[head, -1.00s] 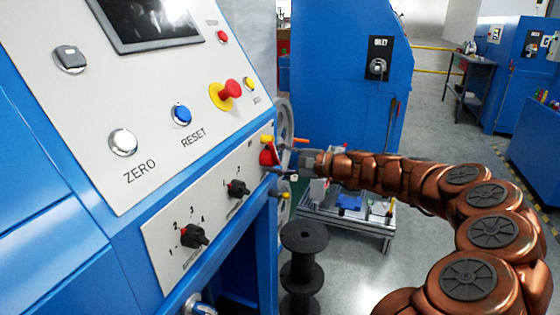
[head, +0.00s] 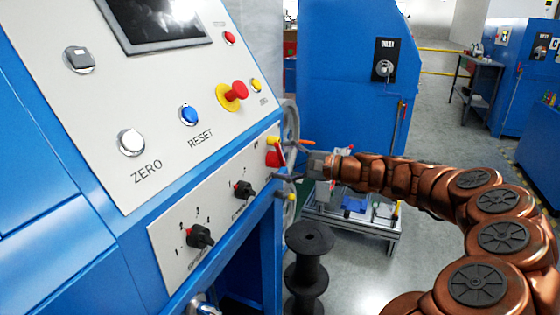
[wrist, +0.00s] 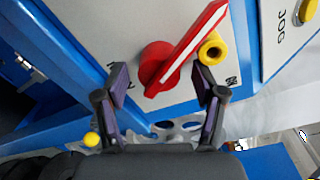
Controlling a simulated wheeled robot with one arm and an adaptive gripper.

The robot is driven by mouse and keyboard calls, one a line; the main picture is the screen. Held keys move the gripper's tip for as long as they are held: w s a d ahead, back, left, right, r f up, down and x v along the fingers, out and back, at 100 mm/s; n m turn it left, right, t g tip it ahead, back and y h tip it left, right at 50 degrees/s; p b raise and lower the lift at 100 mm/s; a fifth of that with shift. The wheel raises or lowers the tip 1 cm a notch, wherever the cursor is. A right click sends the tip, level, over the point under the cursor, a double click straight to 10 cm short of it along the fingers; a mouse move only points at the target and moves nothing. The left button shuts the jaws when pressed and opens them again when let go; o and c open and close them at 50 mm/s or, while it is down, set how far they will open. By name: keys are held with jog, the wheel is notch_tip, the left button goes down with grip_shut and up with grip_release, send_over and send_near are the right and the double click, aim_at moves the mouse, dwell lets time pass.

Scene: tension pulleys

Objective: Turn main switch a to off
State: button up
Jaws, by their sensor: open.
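The main switch is a red rotary knob (wrist: 187,50) with a white stripe along its handle, on the pale panel in the wrist view. Its handle lies tilted, running from lower left to upper right there. In the head view the red switch (head: 272,158) is at the panel's right end, partly hidden by my gripper. In the head view my gripper (head: 290,164) is close in front of the switch. Whether a finger touches the knob cannot be told.
A yellow part (wrist: 212,49) juts out right beside the red handle, close to the right finger. Two black rotary knobs (head: 200,236) (head: 243,189) are on the same panel. A black spool (head: 310,240) stands below my arm.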

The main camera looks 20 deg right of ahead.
jog(key=v, duration=1.1)
jog(key=shift+s, duration=0.2)
